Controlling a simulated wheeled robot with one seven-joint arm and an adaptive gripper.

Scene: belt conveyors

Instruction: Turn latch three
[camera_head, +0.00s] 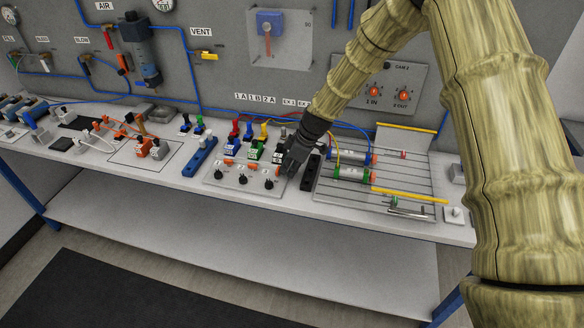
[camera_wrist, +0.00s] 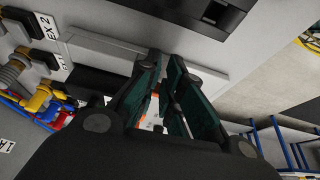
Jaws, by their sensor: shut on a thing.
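A pale panel (camera_head: 245,187) on the bench carries a row of three black knobs; the rightmost knob (camera_head: 269,184) is in clear view. Behind them are small orange latches, the left one (camera_head: 229,162) and the middle one (camera_head: 252,168) uncovered. My gripper (camera_head: 284,167) reaches down over the right end of this row in the head view. An orange part, apparently the third latch (camera_head: 281,171), shows at its fingertips, mostly hidden. In the wrist view, my gripper (camera_wrist: 165,95) has its dark green fingers close together, with bits of orange between them. No number is readable on the latch.
Blue, green and red valve blocks (camera_head: 243,146) stand close behind the panel. A black block (camera_head: 311,172) is just right of my gripper, then a rack with cylinders (camera_head: 352,174) and rods. A blue block (camera_head: 199,157) lies left of the panel. The bench's front strip is clear.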

